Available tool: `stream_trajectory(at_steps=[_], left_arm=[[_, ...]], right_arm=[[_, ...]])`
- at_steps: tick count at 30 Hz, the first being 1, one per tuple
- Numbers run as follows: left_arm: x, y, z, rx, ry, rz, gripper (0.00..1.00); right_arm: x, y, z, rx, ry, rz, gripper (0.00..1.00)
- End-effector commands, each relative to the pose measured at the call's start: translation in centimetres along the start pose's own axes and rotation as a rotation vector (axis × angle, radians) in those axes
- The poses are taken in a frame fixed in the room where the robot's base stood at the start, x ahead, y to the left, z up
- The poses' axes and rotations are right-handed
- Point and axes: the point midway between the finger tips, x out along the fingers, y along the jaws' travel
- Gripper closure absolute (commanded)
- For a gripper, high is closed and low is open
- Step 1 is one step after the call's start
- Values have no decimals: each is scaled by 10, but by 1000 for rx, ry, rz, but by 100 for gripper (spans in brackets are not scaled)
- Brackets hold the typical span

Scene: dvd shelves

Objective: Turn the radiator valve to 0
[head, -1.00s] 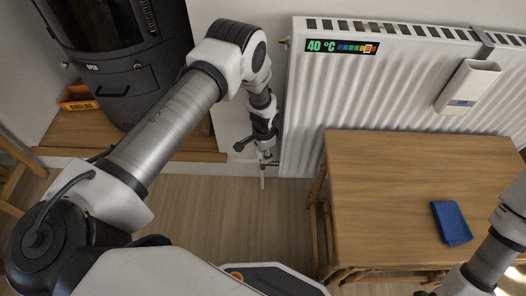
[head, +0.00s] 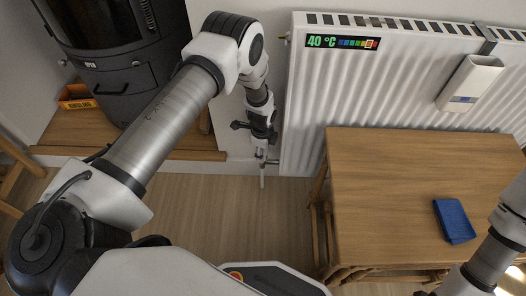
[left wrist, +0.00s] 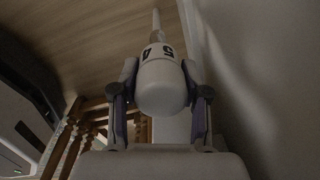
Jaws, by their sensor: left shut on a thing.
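The radiator valve (left wrist: 161,80) is a white rounded knob with dark marks, seen close up in the left wrist view. Two marks show on its far part, one like a 5; I cannot tell which number is set. My left gripper (left wrist: 161,98) is shut on the knob, with one dark finger on each side. In the head view my left gripper (head: 264,150) is low by the radiator's left edge, and the valve is mostly hidden there. The white radiator (head: 380,85) carries a 40 °C strip (head: 342,42). My right gripper is out of view.
A wooden table (head: 400,180) with a blue book-like object (head: 454,221) stands in front of the radiator. A black stove (head: 125,65) and a kindling box (head: 77,97) are at the left. A white holder (head: 470,83) hangs on the radiator.

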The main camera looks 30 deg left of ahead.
Motion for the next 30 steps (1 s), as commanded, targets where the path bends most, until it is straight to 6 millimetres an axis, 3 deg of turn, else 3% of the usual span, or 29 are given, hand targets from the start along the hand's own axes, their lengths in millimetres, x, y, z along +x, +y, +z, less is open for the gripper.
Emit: stream_trajectory(at_steps=[10,26,27,29,30], left_arm=[[1,1,1,167,6,1,89],[1,1,1,200,8,0,90],[1,1,1,200,8,0,51],[0,1,1,200,8,0,30],[0,1,1,200,8,0,29]], right_arm=[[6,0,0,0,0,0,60],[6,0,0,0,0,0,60],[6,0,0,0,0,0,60],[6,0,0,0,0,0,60],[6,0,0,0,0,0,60]])
